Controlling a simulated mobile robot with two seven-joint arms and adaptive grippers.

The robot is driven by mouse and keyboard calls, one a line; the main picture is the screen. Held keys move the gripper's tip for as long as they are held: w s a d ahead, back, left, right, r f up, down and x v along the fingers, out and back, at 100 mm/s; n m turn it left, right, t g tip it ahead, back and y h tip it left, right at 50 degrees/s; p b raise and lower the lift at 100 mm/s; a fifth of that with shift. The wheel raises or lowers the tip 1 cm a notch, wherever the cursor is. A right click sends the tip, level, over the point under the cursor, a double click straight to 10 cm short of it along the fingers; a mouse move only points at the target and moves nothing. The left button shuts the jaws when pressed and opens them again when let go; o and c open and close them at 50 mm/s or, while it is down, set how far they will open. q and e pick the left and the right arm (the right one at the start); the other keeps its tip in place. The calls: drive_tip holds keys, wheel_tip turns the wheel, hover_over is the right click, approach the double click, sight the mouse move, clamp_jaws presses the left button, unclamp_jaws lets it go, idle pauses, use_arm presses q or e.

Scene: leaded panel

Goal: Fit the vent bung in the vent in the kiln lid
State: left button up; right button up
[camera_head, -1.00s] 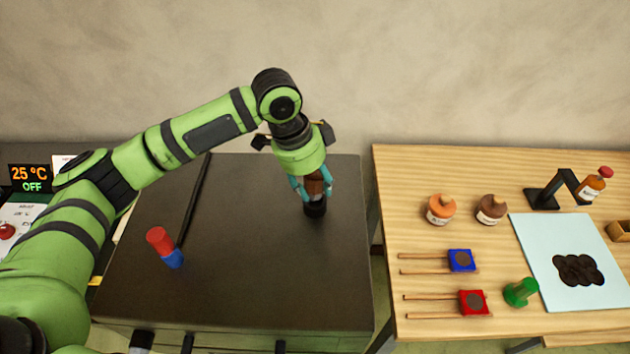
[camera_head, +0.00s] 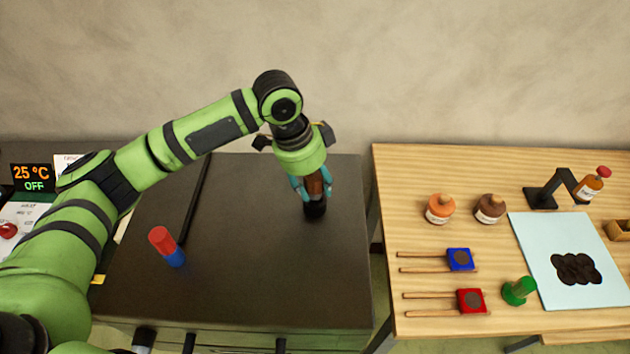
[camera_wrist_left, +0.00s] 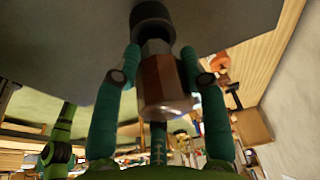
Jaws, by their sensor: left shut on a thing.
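The kiln lid (camera_head: 260,270) is the broad dark top on the left. My left gripper (camera_head: 314,190) points down over its right part, its teal fingers shut on the brown vent bung (camera_head: 314,184). In the left wrist view, the fingers (camera_wrist_left: 155,75) clasp the faceted brown bung (camera_wrist_left: 162,80) from both sides. A short dark round collar (camera_head: 315,211), which looks like the vent, is right at the bung's lower end; it also shows in the left wrist view (camera_wrist_left: 153,22). I cannot tell how deep the bung sits in it. My right gripper is not in view.
A wooden table (camera_head: 400,180) at right holds bottles, moulds and a pale blue mat (camera_head: 590,292). The lid's front middle is clear.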

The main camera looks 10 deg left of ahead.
use_arm(q)
drive_tip(key=shift+f, duration=1.05)
drive_tip(key=o, duration=1.3)
drive_tip(key=shift+o, duration=0.2)
drive_tip(key=v, duration=1.2)
